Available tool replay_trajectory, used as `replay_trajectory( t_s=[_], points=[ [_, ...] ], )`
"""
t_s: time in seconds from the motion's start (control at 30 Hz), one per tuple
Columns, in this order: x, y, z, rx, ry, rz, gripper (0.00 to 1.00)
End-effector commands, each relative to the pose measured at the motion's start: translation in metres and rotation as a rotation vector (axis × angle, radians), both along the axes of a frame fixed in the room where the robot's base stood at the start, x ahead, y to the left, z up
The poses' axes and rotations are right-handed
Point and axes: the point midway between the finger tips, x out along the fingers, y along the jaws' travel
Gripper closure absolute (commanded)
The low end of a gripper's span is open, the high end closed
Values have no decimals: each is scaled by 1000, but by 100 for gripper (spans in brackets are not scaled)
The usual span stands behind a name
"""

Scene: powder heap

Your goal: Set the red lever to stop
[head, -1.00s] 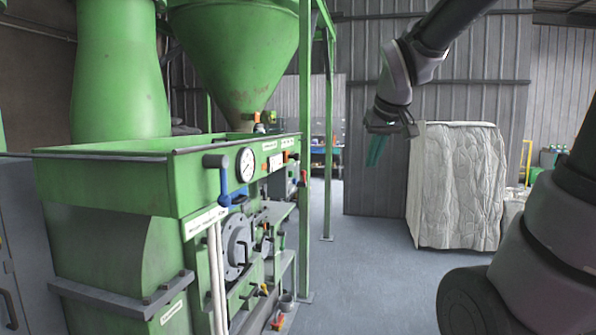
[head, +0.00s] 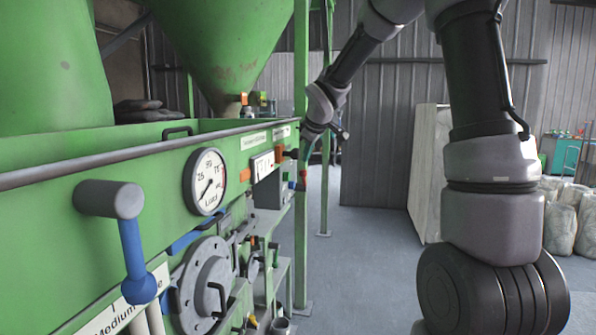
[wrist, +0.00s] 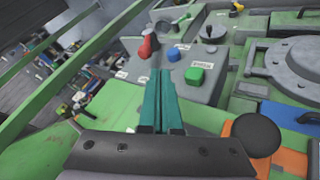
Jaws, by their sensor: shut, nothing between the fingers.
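The red lever (wrist: 148,44) stands on a grey control box (wrist: 190,62) in the wrist view, with small white labels around it that are too small to read. In the head view a small red part (head: 302,180) at the far end of the green machine seems to be the same lever. My gripper (wrist: 160,74) has its two teal fingers shut together with nothing between them. Its tips appear just short of the lever, apart from it in the picture. In the head view my gripper (head: 306,152) is beside the machine's far end, partly hidden.
The box also carries a blue knob (wrist: 174,54) and a green button (wrist: 195,75). A black ball knob (wrist: 256,135) is near the gripper's right side. A blue-handled lever (head: 132,255) and a gauge (head: 205,181) are on the near machine front.

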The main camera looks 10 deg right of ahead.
Motion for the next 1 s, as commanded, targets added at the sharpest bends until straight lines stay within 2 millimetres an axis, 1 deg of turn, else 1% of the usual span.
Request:
replay_trajectory(
  t_s=[0.37, 0.47, 0.57, 0.9, 1.0],
  points=[
    [2, 1, -2, -3, -1, 7, 100],
    [5, 1, -5, -2, 0, 6, 100],
    [12, 2, -14, -3, 2, 7, 100],
    [51, 6, -61, -3, 2, 7, 100],
    [59, 7, -70, -3, 1, 6, 100]
  ],
)
